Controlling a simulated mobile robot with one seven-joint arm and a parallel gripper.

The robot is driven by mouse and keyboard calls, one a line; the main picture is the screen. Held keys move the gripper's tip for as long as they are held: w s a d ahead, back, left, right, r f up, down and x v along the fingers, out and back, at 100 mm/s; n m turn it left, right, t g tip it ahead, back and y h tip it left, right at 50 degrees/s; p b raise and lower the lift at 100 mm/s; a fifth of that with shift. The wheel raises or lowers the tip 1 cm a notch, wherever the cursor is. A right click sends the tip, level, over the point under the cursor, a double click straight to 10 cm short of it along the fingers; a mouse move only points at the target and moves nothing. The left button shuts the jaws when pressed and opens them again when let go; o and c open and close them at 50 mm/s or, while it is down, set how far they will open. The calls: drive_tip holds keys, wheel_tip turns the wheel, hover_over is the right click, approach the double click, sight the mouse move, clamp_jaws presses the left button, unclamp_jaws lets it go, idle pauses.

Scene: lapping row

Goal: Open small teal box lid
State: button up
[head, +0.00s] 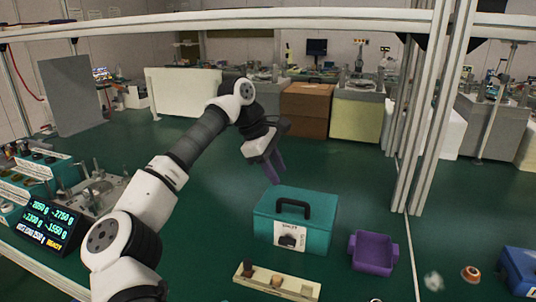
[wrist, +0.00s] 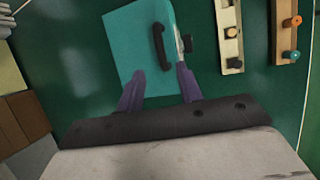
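The small teal box (head: 294,222) stands on the green surface in the lower middle of the head view, its lid shut. A black handle (head: 293,206) sits on its top, and a white label with a picture is on its front. In the wrist view the teal box (wrist: 128,50) lies past the fingertips, with its black handle (wrist: 161,46) upper middle. My gripper (head: 272,170) hangs above and behind the box in the head view, apart from it. In the wrist view its two purple fingers (wrist: 158,85) are spread with nothing between them.
A wooden strip (head: 277,282) with small parts lies in front of the box. A purple bin (head: 373,252) stands to its right, and a blue box (head: 519,268) at the far right. A lit display (head: 50,224) and equipment stand left. Metal frame posts rise right of the box.

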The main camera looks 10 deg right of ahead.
drive_tip(key=shift+v, duration=2.5)
